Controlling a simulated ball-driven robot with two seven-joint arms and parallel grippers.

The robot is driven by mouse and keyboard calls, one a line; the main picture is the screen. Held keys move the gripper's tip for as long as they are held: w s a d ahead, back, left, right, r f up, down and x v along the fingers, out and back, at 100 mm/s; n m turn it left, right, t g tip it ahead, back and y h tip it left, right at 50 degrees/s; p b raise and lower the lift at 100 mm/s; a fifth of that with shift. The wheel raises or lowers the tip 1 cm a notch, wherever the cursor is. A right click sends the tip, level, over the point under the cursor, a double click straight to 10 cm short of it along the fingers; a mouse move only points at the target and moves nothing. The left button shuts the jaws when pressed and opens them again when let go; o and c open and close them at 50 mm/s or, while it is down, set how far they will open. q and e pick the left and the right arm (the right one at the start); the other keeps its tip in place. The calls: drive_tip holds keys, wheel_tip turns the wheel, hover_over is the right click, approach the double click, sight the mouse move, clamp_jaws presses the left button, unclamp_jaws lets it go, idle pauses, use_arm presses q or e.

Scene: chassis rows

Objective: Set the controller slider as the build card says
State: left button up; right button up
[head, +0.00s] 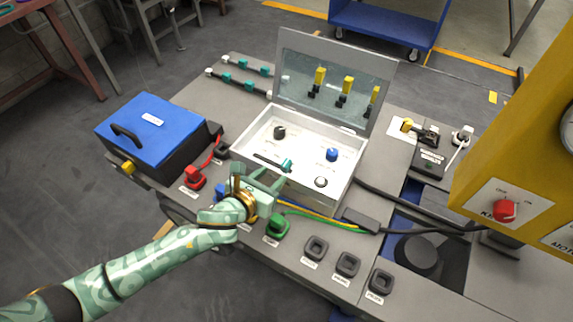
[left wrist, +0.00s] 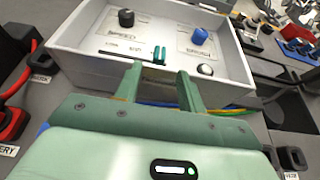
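The controller is an open light-grey box (head: 243,152) with a raised clear lid. Its slider has a teal handle (head: 287,165) on a dark slot in the panel, towards the front edge. The slider handle also shows in the left wrist view (left wrist: 158,55), near the slot's right end. My left gripper (head: 262,176) is at the box's front wall, in front of the slider. Its two fingers are apart with nothing between them in the left wrist view (left wrist: 160,78). I cannot tell whether they touch the box. My right gripper is not in view. I cannot pick out the build card.
The panel also has a black knob (head: 280,132), a blue knob (head: 332,154) and a round button (head: 320,182). A blue-lidded case (head: 150,125) stands left. Red (head: 194,178) and green (head: 278,227) connectors with cables lie in front. A yellow cabinet (head: 520,140) stands right.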

sight(283, 168)
use_arm(q)
drive_tip(key=b+x, duration=0.3)
drive_tip(key=x, duration=0.4)
drive_tip(key=shift+w+d+f, duration=0.1)
drive_tip(key=shift+w+f, duration=0.05)
drive_tip(key=shift+f, duration=0.15)
drive_tip(key=shift+w+d+f+b, duration=0.1)
drive_tip(key=shift+w+d+b, duration=0.2)
drive_tip(key=shift+w, duration=0.35)
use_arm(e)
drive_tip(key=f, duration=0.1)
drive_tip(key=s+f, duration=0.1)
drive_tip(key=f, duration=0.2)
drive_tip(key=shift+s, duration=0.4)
